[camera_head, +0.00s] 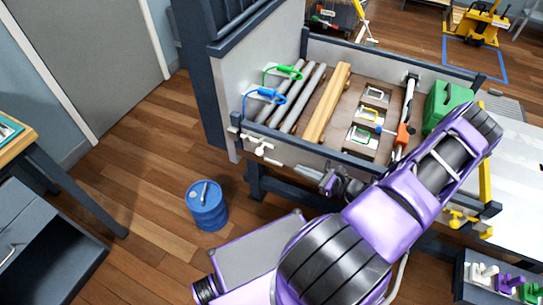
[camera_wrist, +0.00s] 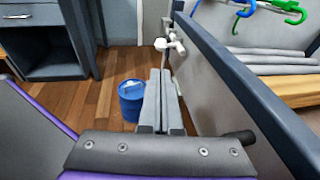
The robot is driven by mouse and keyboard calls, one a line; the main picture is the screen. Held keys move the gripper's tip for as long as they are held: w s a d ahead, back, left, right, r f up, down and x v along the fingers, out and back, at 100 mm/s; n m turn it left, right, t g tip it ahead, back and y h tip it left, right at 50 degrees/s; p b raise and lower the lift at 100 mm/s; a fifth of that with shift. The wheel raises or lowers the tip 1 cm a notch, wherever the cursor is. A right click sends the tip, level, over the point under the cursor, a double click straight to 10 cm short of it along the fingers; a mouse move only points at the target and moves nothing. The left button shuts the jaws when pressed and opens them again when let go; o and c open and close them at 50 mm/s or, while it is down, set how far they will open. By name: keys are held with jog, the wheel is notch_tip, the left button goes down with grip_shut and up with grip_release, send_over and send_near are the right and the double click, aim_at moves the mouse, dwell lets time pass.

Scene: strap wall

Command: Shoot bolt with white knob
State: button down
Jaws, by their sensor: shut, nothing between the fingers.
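The bolt with the white knob (camera_head: 262,149) is on the outer front side of the tray wall, near its left corner. It also shows in the wrist view (camera_wrist: 172,44), beyond my fingertips and slightly to the right. My gripper (camera_head: 327,178) is by the front wall, to the right of the white knob and apart from it. In the wrist view its two fingers (camera_wrist: 160,72) are together, with nothing between them. The bolt's far end is too small to make out.
The dark-edged front wall (camera_wrist: 235,70) runs close along my gripper's right side. Behind it lie grey pipes (camera_head: 290,95), a yellow beam (camera_head: 328,103), and green (camera_head: 283,71) and blue (camera_head: 265,95) hooks. A blue barrel (camera_head: 208,208) stands on the floor. A yellow knob (camera_head: 457,217) is farther right.

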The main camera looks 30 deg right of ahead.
aim_at(259, 152)
dwell(0.4)
jog(key=x, duration=1.4)
jog(key=shift+w, duration=0.1)
jog(key=w+a, duration=0.2)
jog(key=w, duration=0.1)
jog(key=shift+w+a, duration=0.2)
jog(key=shift+a, duration=0.1)
jog(key=shift+r, duration=0.1)
